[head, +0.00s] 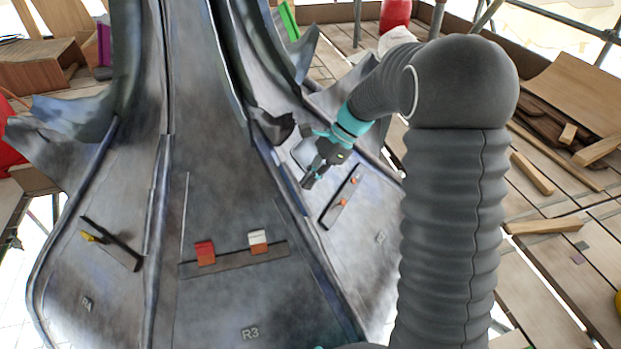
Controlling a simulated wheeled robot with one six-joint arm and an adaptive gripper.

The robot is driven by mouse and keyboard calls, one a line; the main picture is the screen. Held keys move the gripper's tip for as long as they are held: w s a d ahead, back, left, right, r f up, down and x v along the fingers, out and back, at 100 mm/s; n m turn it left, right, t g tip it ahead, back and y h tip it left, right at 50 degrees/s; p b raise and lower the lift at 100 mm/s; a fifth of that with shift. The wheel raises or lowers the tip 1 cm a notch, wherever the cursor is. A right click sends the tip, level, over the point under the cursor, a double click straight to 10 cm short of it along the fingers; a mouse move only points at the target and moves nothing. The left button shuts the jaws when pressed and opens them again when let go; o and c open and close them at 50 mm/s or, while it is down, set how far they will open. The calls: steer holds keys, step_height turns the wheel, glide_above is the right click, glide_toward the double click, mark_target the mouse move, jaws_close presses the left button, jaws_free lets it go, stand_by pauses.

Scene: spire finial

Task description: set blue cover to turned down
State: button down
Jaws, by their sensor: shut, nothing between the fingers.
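My gripper (309,182) is shut and empty. It points down and left over the right-hand sloping face of the grey metal spire (235,215), close to the upper end of a dark rail (341,196) with small orange pieces on it. I cannot tell whether the fingertips touch the face. No clearly blue cover shows. A pale bluish patch (301,150) lies just behind my gripper, partly hidden by it; I cannot tell whether it is the cover or how it is turned.
The middle face has a rail (230,260) with a red cover (205,252) and a white-and-orange cover (258,241). The left face has a dark bar (112,243) with a yellow piece (92,237). Raised ridges separate the faces. Loose planks (545,226) lie on the right.

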mark_target(299, 192)
steer(key=shift+s+a+r+t, duration=0.1)
steer(key=shift+s+a+t, duration=0.15)
steer(key=shift+t, duration=0.05)
steer(key=shift+s+a+r+m+t+h+p, duration=0.1)
steer(key=shift+s+a+m+t+h+p, duration=0.3)
steer(key=shift+a+m+t+h+p, duration=0.15)
steer(key=shift+s+a+r+m+t+h+p, duration=0.1)
steer(key=shift+s+a+m+t+h+p, duration=0.35)
steer(key=shift+a+p, duration=0.2)
steer(key=a+f+p, duration=0.3)
steer(key=a+f, duration=0.3)
steer(key=a, duration=0.3)
steer(key=shift+m+t+h+p, duration=0.3)
steer(key=shift+t+h+p, duration=0.1)
